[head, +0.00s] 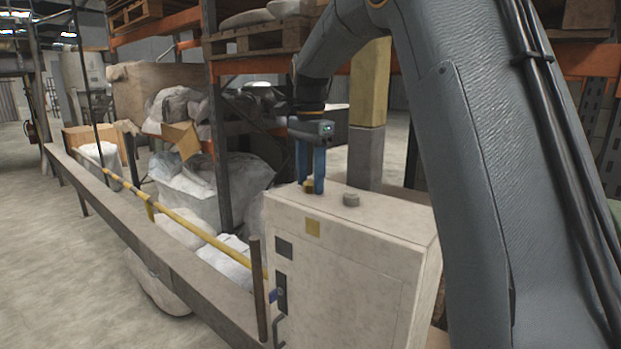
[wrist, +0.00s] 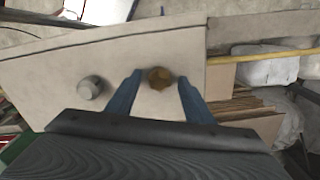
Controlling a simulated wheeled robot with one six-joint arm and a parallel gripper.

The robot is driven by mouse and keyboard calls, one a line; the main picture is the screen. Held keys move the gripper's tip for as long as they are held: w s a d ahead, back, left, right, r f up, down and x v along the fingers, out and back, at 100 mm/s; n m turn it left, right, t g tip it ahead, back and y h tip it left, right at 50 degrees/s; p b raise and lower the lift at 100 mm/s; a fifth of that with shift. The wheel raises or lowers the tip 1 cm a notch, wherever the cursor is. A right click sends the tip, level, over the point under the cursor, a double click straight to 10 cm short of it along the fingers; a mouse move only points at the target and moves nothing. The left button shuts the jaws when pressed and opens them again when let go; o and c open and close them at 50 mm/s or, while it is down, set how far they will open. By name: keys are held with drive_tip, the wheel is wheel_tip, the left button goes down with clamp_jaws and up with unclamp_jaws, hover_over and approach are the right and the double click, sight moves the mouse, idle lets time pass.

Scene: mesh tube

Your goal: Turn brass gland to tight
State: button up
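The brass gland (head: 309,187) sits on top of the pale cabinet (head: 345,245), near its left back part. In the wrist view the gland (wrist: 160,78) is a round brass piece between the two blue fingers. My gripper (head: 311,188) points straight down over it. In the wrist view my gripper (wrist: 158,88) has its fingers spread to either side of the gland, with a visible gap on each side. Whether the fingertips reach down beside the gland is hard to tell.
A grey gland (head: 351,199) stands on the cabinet top to the right; it also shows in the wrist view (wrist: 90,87). A yellow and grey post (head: 368,110) rises behind the cabinet. A yellow rail (head: 200,232) runs to the left. Shelving with bags stands behind.

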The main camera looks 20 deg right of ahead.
sight(311, 181)
wheel_tip(311, 181, up, 7)
drive_tip(key=b, duration=0.2)
drive_tip(key=shift+f+b, duration=0.2)
drive_tip(key=shift+b, duration=0.2)
drive_tip(key=shift+r, duration=0.6)
